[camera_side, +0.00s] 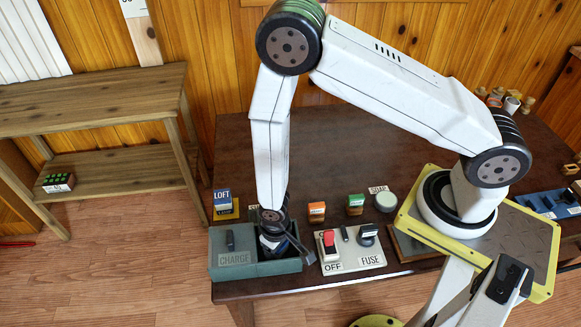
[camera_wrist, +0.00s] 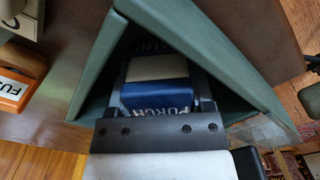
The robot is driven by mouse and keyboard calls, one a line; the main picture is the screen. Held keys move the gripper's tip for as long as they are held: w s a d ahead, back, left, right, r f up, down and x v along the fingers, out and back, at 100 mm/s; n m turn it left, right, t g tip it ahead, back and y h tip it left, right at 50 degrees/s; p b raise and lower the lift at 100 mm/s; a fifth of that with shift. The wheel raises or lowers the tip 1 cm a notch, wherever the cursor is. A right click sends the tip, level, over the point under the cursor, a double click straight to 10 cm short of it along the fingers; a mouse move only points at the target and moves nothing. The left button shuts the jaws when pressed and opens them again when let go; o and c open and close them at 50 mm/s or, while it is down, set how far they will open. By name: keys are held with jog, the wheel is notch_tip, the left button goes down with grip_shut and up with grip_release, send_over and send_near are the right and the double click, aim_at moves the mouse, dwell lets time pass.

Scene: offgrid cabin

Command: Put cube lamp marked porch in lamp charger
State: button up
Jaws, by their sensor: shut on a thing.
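The lamp charger is a grey-green box (camera_side: 285,268) at the table's front left, with a CHARGE plate on its left part and an open bay on its right. Its green wall (camera_wrist: 205,45) fills much of the wrist view, with the letters AMP showing inside. The cube lamp marked PORCH (camera_wrist: 155,95) is blue with a cream part. My gripper (camera_side: 272,244) points down at the bay and is shut on the lamp. In the wrist view the fingers of my gripper (camera_wrist: 160,76) flank the lamp, between the bay walls. The lamp's underside and any contact with the floor are hidden.
A white panel (camera_side: 349,262) with a red OFF switch and a black FUSE part stands just right of the charger. A blue LOFT block (camera_side: 222,197) stands behind it. Orange (camera_side: 316,209) and green (camera_side: 355,201) blocks and a round grey object (camera_side: 386,201) stand further back.

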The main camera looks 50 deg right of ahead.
jog(key=shift+f, duration=0.1)
jog(key=o, duration=1.3)
jog(key=shift+r, duration=6.1)
jog(key=shift+r, duration=0.1)
jog(key=d+r+t, duration=0.1)
jog(key=d+r, duration=0.3)
jog(key=d, duration=0.1)
jog(key=d+r, duration=0.4)
jog(key=r, duration=0.1)
jog(key=s+d+r+t, duration=0.1)
jog(key=d+r, duration=0.3)
jog(key=d, duration=0.1)
jog(key=shift+d+r+t, duration=0.3)
jog(key=shift+r, duration=0.05)
